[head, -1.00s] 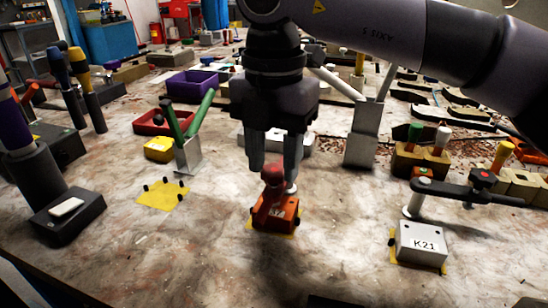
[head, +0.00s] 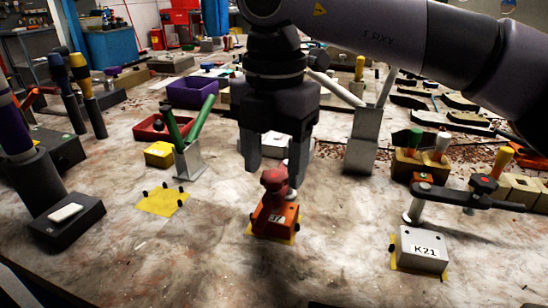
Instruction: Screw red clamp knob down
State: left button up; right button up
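The red clamp knob (head: 274,180) stands on top of an orange-red clamp block (head: 275,218), which sits on a yellow patch in the middle of the table. My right gripper (head: 274,176) points down over the knob from above. Its two dark fingers are apart, one at the knob's upper left and one at its right. The knob shows between and below the fingertips, and I cannot tell whether either finger touches it. The gripper looks open and holds nothing I can see. My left gripper is not in view.
A grey K21 block (head: 421,250) with a dark arm stands at right. A grey holder with green handles (head: 187,158) stands at left, near a bare yellow patch (head: 162,201). A grey post (head: 362,143) rises behind at right. The front table is mostly clear.

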aim_at(274, 176)
notch_tip(274, 176, up, 7)
jog(key=shift+r+p, duration=0.1)
jog(key=shift+p, duration=0.6)
